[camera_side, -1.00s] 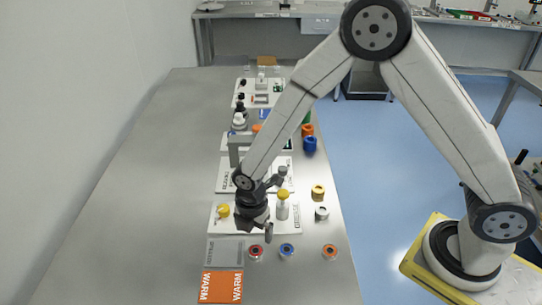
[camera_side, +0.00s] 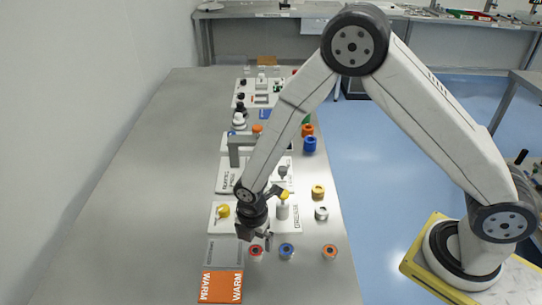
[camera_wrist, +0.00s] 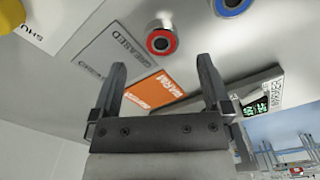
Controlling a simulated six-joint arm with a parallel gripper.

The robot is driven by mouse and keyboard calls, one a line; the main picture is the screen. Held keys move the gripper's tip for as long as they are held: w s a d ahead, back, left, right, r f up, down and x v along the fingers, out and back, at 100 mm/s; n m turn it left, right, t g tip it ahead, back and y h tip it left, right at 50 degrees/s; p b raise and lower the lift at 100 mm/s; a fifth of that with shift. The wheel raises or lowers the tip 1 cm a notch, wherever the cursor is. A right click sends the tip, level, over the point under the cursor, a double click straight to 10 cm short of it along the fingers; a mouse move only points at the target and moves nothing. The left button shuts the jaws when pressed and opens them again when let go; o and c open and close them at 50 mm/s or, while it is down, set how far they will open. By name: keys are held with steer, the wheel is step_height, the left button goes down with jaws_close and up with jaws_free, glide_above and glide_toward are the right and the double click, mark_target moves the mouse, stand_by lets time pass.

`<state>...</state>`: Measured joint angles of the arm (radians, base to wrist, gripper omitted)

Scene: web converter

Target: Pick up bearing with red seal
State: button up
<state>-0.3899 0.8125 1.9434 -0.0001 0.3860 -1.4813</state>
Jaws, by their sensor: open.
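The bearing with the red seal (camera_side: 256,251) stands on the metal table near the front, at the left end of a row of three bearings. It also shows in the wrist view (camera_wrist: 161,40), with a red ring around a dark centre. My gripper (camera_side: 256,235) is just above and behind it in the side view, pointing down. In the wrist view my gripper (camera_wrist: 160,80) is open and empty, and the red-sealed bearing lies beyond the fingertips, roughly centred between them and not touched.
A blue-ringed bearing (camera_side: 287,250) and an orange-ringed bearing (camera_side: 329,251) stand to the right. An orange WARM plate (camera_side: 220,287) and a grey plate (camera_side: 224,251) lie to the left. The table's left side is clear.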

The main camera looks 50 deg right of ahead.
mark_target(255, 250)
steer(key=shift+f, duration=2.25)
jaws_close()
steer(key=shift+r, duration=0.15)
steer(key=shift+r, duration=0.75)
steer(key=s+d+r, duration=0.4)
steer(key=s+r, duration=0.7)
steer(key=s, duration=0.2)
steer(key=shift+s+r, duration=0.15)
steer(key=shift+s, duration=0.1)
